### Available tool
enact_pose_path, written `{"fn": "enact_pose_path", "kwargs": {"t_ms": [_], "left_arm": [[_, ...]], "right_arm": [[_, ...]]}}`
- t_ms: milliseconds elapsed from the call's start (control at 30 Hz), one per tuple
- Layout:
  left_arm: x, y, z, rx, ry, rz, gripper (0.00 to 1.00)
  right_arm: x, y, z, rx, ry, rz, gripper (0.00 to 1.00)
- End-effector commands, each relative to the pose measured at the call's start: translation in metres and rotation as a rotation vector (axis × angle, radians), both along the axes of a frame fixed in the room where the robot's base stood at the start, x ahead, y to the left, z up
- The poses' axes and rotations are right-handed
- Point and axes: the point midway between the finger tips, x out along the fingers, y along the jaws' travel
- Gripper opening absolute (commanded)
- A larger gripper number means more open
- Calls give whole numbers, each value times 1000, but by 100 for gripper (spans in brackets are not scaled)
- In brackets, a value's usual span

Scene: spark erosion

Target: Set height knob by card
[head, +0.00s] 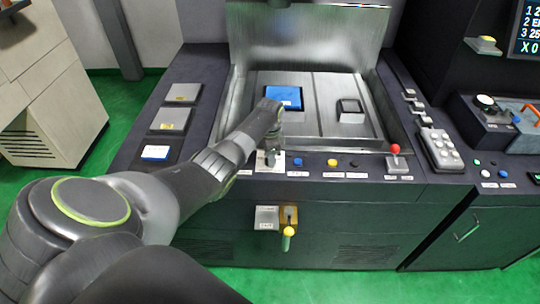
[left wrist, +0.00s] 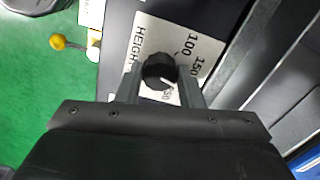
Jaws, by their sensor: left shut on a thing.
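The black round height knob (left wrist: 160,71) stands on a white scale plate (left wrist: 185,48) marked HEIGHT, with 100, 150 and a partly covered 50 readable. My left gripper (left wrist: 160,88) has one finger on each side of the knob and is shut on it. A light line on the knob points toward the lower right in the left wrist view, near the 50. In the head view the left gripper (head: 270,152) is at the front panel and mostly hides the knob. My right gripper is out of view.
A red-topped lever (head: 396,155) and blue and yellow buttons (head: 333,162) sit right of the knob. A yellow-ended lever (head: 289,232) sticks out below. The metal work tank (head: 320,125) holds a blue block (head: 284,96). A screen (head: 525,28) is at the upper right.

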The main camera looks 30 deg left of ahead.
Motion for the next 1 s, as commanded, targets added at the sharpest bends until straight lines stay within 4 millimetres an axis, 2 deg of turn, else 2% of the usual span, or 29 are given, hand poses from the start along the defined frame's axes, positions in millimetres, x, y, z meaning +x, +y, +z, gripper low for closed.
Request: {"fn": "enact_pose_path", "kwargs": {"t_ms": [333,800,833,967,1000], "left_arm": [[2,0,2,1,-6,-105,11],[2,0,2,0,-7,-115,11],[2,0,2,0,-7,-115,38],[2,0,2,0,-6,-114,55],[2,0,2,-1,-5,-114,56]], "right_arm": [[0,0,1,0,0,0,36],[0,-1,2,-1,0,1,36],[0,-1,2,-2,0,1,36],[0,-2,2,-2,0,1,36],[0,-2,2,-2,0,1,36]]}}
